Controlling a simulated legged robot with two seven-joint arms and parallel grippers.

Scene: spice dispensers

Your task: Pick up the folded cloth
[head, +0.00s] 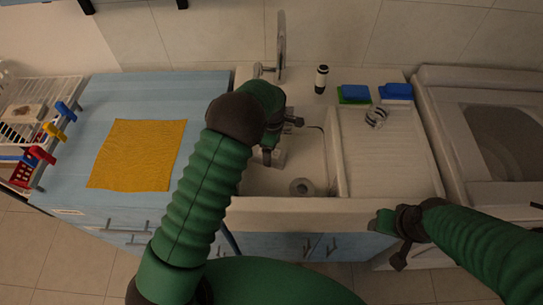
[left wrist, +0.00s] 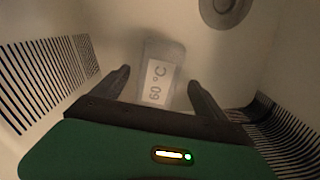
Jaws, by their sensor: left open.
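My left gripper (head: 270,152) is down in the sink (head: 255,183), and its two fingers are open in the left wrist view (left wrist: 158,88). Between and beyond the fingers is a pale grey piece (left wrist: 165,56) with a white label reading "60 °C". It may be the folded cloth, but I cannot tell for sure; whether the fingers touch it is unclear. In the head view my arm and gripper hide most of it. A yellow cloth (head: 140,155) lies flat on the blue counter (head: 195,95). My right gripper (head: 386,222) is near the sink's front right corner; its fingers are unclear.
Sink walls surround my left gripper, with the drain (head: 302,187) nearby. A faucet (head: 281,45) stands behind. A black-and-white bottle (head: 321,79), blue and green blocks (head: 354,94) and a small round glassy item (head: 376,117) are at the back. A rack (head: 40,95) stands far left.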

